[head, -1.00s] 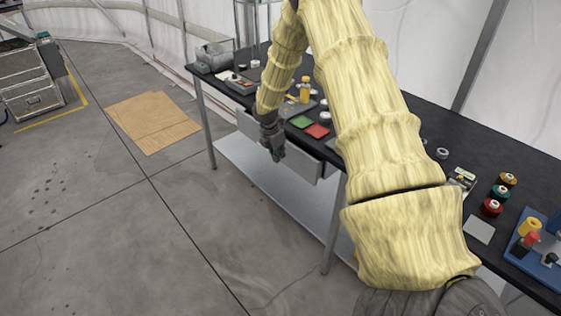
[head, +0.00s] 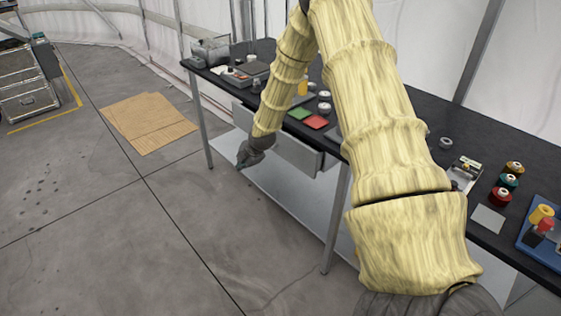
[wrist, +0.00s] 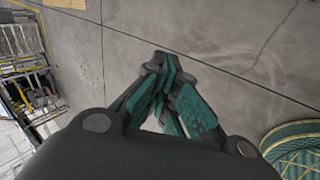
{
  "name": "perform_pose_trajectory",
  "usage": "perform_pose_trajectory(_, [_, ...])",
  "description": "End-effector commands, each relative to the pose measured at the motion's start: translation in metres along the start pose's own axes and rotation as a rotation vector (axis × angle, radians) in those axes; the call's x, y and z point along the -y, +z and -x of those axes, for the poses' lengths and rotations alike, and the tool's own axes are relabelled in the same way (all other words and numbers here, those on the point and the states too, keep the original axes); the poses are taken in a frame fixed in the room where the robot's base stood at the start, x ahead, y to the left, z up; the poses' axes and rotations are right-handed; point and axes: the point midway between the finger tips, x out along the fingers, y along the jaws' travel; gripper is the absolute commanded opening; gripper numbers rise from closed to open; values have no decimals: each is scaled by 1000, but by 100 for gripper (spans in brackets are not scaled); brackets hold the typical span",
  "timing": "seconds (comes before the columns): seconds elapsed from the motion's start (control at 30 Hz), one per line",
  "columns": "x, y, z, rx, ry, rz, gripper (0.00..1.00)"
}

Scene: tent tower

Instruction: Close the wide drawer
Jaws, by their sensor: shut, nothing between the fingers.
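The wide drawer (head: 296,154) has a long pale grey front under the dark tabletop in the head view. Its right end stands out a little from under the table edge, with a dark gap behind it; how far it is open is hard to tell. My forearm hides its left part. My gripper (head: 243,160) is in front of the drawer's left part, pointing down and left. It appears apart from the drawer front. In the wrist view my gripper (wrist: 162,62) has its fingers together and empty, over the floor. The drawer is not recognisable there.
A lower shelf (head: 290,195) and table legs are below the drawer. Cardboard (head: 150,122) lies on the floor at left. The floor between is clear.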

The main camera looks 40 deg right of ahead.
Motion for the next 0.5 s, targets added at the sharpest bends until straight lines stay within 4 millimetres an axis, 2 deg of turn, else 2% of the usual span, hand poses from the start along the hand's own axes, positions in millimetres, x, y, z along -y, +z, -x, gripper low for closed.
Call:
perform_pose_trajectory(0.03, [6, -5, -12, -8, 50, -21, 0])
perform_pose_trajectory(0.2, [3, -14, -27, -2, 243, -94, 0])
perform_pose_trajectory(0.37, [5, -12, -31, 46, 414, -159, 0])
perform_pose_trajectory(0.5, [11, -3, -29, 119, 554, -213, 0])
